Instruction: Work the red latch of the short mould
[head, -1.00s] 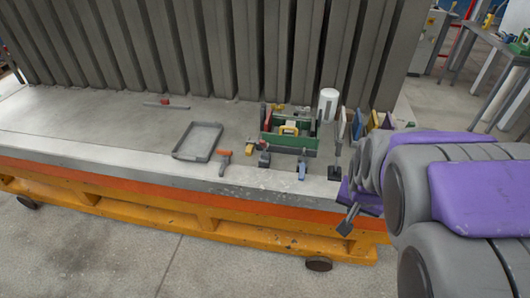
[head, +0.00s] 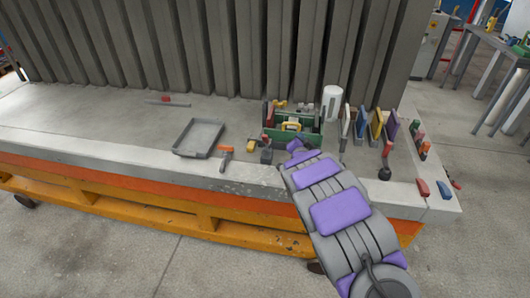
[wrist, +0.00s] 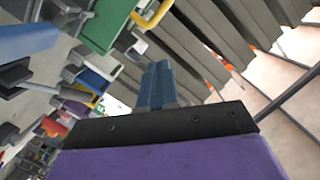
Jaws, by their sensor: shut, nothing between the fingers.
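A thin grey bar (head: 153,101) lies on the bench at the back left, with a small red piece (head: 166,99) on it. It may be the short mould with its red latch, but it is too small to tell. My gripper shows in the wrist view (wrist: 158,85), its two blue-grey fingers shut together with nothing between them. In the head view my arm reaches to the green toolbox's front edge, and the fingers are hidden. My gripper is well to the right of the bar and apart from it.
The green toolbox (head: 313,138) holds several tools. A grey tray (head: 198,138) and an orange-handled tool (head: 226,156) lie to its left. A white cylinder (head: 332,101) and several coloured upright tools stand to its right. Grey ribbed panels (head: 200,50) rise behind. The far left bench top is clear.

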